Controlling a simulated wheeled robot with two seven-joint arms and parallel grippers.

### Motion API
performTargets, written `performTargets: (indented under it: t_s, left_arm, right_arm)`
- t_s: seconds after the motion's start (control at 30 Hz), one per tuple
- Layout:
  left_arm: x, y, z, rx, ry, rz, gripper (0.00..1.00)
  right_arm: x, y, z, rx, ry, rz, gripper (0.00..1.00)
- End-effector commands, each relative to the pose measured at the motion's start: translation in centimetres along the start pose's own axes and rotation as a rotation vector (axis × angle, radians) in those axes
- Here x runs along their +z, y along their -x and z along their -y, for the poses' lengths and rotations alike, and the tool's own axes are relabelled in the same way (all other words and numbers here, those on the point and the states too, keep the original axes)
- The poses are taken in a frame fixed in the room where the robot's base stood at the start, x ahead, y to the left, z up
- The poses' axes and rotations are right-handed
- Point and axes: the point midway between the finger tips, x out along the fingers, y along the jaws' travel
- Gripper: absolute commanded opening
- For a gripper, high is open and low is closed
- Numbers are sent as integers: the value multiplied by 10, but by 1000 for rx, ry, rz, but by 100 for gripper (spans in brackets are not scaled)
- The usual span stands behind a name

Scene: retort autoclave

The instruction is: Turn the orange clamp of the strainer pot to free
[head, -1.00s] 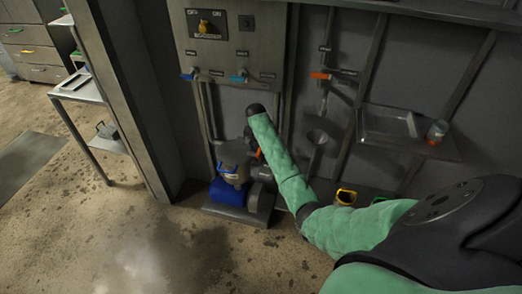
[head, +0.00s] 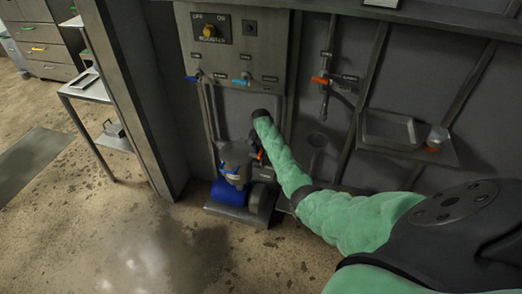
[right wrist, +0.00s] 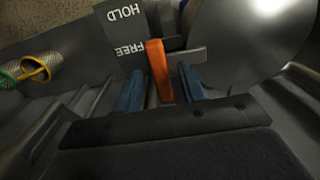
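The orange clamp (right wrist: 159,72) stands between the two blue fingertips of my right gripper (right wrist: 162,88) in the right wrist view. Dark gaps show on both sides of the clamp, so the gripper is open around it. The clamp's far end lies beside the word FREE on a dark plate (right wrist: 108,35); HOLD is printed farther up. In the head view the grey strainer pot (head: 235,156) stands low by the wall. My right gripper (head: 257,155) is at its right side, small and partly hidden by my green arm. My left gripper is not in view.
A blue motor (head: 229,192) sits below the pot on a low base. Blue, cyan and orange valve handles (head: 321,80) are on the wall. A shelf tray (head: 388,130) is at right. Floor at left is open.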

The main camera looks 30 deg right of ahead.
Motion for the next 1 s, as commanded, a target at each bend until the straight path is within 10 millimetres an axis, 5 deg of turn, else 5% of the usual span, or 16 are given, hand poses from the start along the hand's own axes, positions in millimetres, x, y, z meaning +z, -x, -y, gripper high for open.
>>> performTargets:
  t_s: [0.33,0.53,1.0]
  left_arm:
    - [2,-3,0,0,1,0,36]
    - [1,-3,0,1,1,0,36]
    - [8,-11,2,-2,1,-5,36]
  right_arm:
    - [0,-4,0,0,0,0,40]
    - [0,-4,0,0,0,0,1]
    - [0,-3,0,0,89,0,0]
